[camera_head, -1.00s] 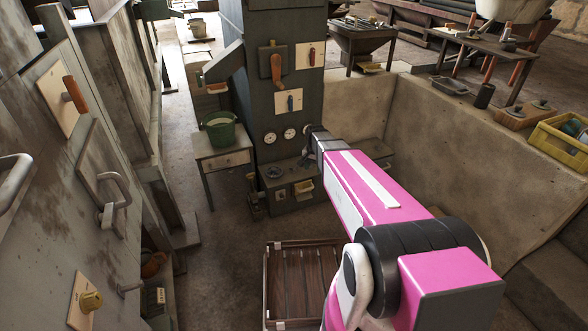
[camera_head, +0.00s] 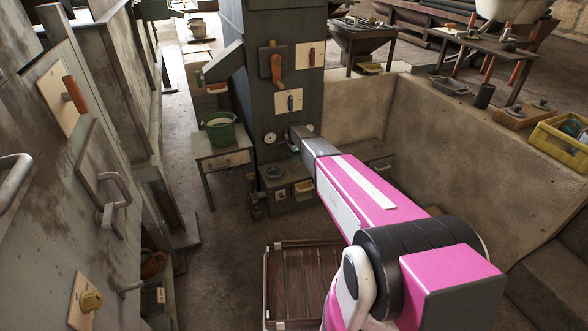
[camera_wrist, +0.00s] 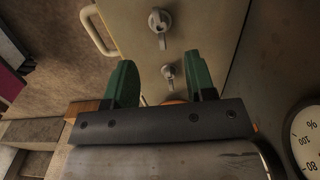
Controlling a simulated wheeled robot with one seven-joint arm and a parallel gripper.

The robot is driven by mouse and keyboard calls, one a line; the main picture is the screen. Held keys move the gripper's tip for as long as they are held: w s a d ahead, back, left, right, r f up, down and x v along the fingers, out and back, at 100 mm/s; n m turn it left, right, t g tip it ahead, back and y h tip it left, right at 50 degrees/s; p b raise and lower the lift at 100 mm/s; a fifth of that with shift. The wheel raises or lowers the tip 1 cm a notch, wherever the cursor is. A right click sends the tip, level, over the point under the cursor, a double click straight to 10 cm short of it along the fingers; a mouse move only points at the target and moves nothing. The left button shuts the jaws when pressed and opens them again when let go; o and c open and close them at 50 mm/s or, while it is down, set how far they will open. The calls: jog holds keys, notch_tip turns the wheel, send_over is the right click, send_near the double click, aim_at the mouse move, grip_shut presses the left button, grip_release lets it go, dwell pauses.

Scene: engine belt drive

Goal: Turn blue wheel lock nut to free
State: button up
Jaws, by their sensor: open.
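No blue wheel or lock nut can be made out in either view. In the wrist view my gripper (camera_wrist: 160,60) shows two green fingers, spread apart with nothing between them. Beyond them is a beige panel (camera_wrist: 205,25) with a grey knob (camera_wrist: 160,20) and a smaller grey knob (camera_wrist: 168,73), which shows between the fingers. An orange part (camera_wrist: 176,100) is mostly hidden behind the gripper body. In the head view my arm reaches to the dark machine column, and the fingers cannot be made out there.
A round gauge (camera_wrist: 309,138) is close on the right in the wrist view, and a beige handle (camera_wrist: 98,32) at upper left. In the head view a table with a green bucket (camera_head: 220,130) stands left of the column. A wooden pallet (camera_head: 305,280) lies below my arm.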

notch_tip(320, 180, down, 8)
jog(key=shift+f, duration=0.25)
jog(key=shift+c, duration=0.3)
jog(key=c, duration=0.9)
